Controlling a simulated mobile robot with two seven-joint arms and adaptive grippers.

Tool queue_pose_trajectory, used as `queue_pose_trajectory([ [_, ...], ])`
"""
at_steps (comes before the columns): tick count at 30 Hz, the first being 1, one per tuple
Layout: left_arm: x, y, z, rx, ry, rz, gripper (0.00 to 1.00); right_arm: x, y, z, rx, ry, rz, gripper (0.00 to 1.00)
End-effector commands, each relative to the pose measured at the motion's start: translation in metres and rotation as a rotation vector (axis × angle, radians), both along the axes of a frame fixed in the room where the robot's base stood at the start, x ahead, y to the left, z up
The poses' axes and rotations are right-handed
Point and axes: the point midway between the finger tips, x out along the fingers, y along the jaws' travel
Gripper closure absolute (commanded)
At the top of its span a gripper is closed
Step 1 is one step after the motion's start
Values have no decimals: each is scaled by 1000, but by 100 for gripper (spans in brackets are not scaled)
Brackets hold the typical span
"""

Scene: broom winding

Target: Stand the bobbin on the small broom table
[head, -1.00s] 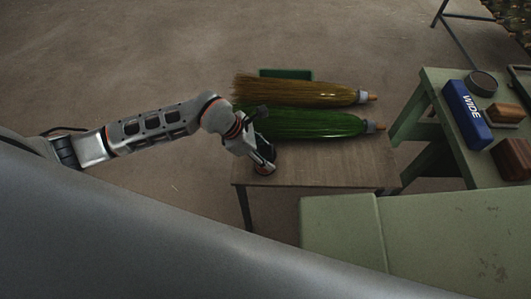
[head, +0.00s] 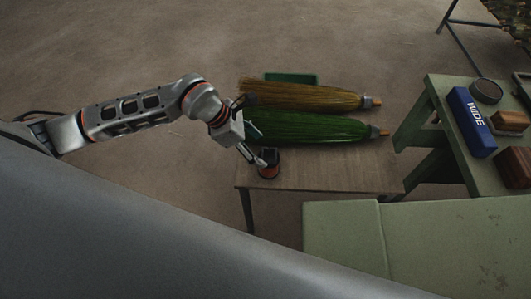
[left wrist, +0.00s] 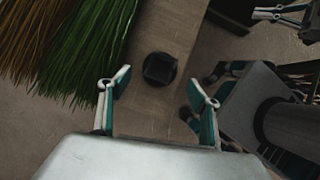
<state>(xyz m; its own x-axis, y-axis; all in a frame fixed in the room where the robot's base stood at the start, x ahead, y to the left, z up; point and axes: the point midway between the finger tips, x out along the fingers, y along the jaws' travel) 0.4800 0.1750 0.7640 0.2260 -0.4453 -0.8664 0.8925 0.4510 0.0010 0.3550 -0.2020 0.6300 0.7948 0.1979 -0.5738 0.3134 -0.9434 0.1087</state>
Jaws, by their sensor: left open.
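The bobbin (head: 269,164), dark on top with an orange-red base, stands upright on the small wooden broom table (head: 320,172), near its left end. In the left wrist view the bobbin (left wrist: 159,69) shows from above as a dark square top on a round dark flange. My left gripper (head: 258,147) is open beside and above the bobbin. In the left wrist view its fingertips (left wrist: 158,82) are spread, with the bobbin showing beyond the gap and nothing held. Metal parts at the top right of that view may be my right gripper (left wrist: 287,16); its jaw state is unclear.
A green broom (head: 310,126) and a straw-coloured broom (head: 310,95) lie across the back of the small table. A green bench (head: 430,230) borders its front right. A side table holds a blue box (head: 471,122) and brown blocks. The small table's right front is bare.

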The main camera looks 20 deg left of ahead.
Motion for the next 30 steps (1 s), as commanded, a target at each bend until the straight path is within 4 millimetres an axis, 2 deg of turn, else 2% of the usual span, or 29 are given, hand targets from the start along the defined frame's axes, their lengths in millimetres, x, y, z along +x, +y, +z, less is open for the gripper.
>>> queue_pose_trajectory([
  [3, -5, 11, 19, 2, -2, -1, 37, 0, 0, 1, 0, 0, 0, 100],
  [10, -10, 20, 39, 0, 1, 0, 37, 0, 0, 1, 0, 0, 0, 100],
  [30, -11, 21, 41, 0, 2, 0, 37, 0, 0, 0, 0, 1, 0, 100],
])
